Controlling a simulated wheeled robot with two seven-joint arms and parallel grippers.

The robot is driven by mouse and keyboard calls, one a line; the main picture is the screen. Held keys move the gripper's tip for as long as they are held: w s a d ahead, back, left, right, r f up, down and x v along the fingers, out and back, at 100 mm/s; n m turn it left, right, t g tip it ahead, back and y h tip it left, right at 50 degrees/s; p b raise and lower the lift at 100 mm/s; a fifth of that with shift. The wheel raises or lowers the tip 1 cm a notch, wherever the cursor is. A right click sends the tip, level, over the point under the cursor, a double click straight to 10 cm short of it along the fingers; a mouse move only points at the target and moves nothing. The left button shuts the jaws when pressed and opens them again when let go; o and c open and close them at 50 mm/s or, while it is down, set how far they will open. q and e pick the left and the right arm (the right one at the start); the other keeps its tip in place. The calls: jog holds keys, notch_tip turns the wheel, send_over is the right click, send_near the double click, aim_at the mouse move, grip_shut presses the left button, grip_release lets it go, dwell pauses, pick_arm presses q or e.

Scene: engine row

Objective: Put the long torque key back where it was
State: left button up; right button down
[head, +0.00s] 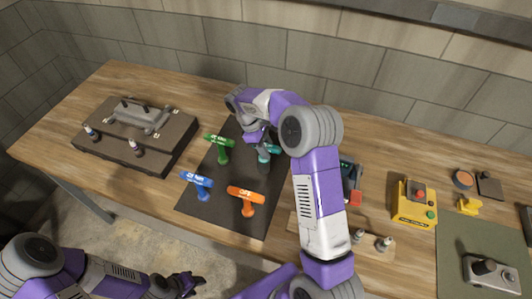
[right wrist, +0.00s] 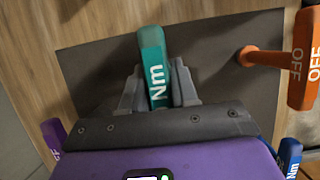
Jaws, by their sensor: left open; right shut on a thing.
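My right gripper (right wrist: 157,95) is shut on a teal key handle lettered "Nm" (right wrist: 152,60). In the head view the teal key (head: 275,149) shows partly beside that gripper, over the far right part of the dark mat (head: 222,213). Its lower end is hidden, so I cannot tell whether it touches the mat. A green key (head: 221,142), a blue key (head: 197,181) and an orange key (head: 246,195) stand upright on the mat. The orange "OFF" key also shows in the right wrist view (right wrist: 303,60). My left gripper (head: 190,286) is open and empty, low at the table's front side.
A dark engine block (head: 130,150) stands at the left. A yellow box with a red button (head: 413,200) and a grey-green mat (head: 462,235) are at the right. A purple lettered end (right wrist: 54,135) shows in the right wrist view. My right arm hides part of the table.

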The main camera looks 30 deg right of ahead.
jog(key=shift+w+f, duration=0.1)
jog(key=shift+f, duration=1)
jog(key=shift+f, duration=0.15)
jog(key=c, duration=0.9)
grip_release()
jog(key=shift+o, duration=0.2)
jog(key=p+v, duration=0.1)
jog(key=v, duration=1.1)
jog(key=shift+r, duration=0.2)
